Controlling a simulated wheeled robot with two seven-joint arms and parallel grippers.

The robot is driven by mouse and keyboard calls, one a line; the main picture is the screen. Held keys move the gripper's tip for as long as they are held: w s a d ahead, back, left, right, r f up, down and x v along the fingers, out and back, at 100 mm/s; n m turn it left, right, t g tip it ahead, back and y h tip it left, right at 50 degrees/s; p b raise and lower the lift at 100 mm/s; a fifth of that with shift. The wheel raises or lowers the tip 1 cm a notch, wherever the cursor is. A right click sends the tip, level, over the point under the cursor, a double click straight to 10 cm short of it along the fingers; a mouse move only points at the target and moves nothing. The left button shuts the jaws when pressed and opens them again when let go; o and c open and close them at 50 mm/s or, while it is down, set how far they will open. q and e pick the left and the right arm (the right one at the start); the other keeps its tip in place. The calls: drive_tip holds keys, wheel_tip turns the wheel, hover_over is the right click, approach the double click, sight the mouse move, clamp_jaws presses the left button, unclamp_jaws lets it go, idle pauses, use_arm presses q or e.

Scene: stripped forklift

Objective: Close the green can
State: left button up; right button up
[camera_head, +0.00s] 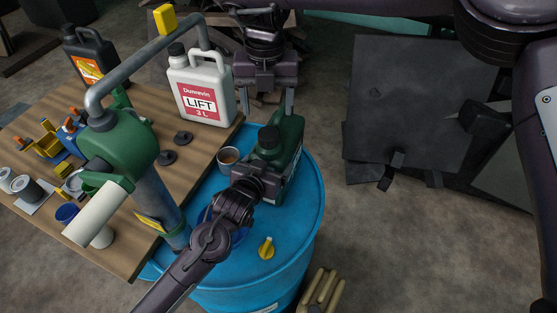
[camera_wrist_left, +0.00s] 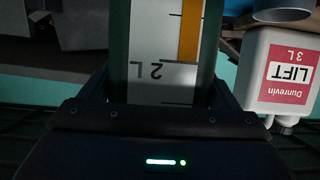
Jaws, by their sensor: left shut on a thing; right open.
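The green can (camera_head: 287,150) stands on top of the blue barrel (camera_head: 308,205). A dark round cap or neck (camera_head: 268,140) shows at its top; I cannot tell whether it is fully closed. My left gripper (camera_head: 262,180) is shut on the can from the near side. In the left wrist view the can (camera_wrist_left: 206,50) fills the space between the fingers, with its white "2 L" scale and orange stripe showing. My right gripper (camera_head: 264,108) is open and empty, pointing down above the can's top, its fingers apart.
A green hand pump with a grey pipe (camera_head: 130,80) stands on the barrel's left. A cup (camera_head: 228,157) and a yellow cap-like piece (camera_head: 266,248) rest on the barrel. A white LIFT canister (camera_head: 201,88) stands on the wooden table (camera_head: 130,225) behind.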

sight(269, 133)
wheel_tip(269, 133, down, 8)
drive_tip(key=shift+r, duration=0.1)
idle(0.4)
drive_tip(key=c, duration=1)
drive_tip(key=shift+c, duration=0.2)
drive_tip(key=o, duration=1.2)
drive_tip(key=shift+c, duration=0.2)
drive_tip(key=shift+r, duration=0.1)
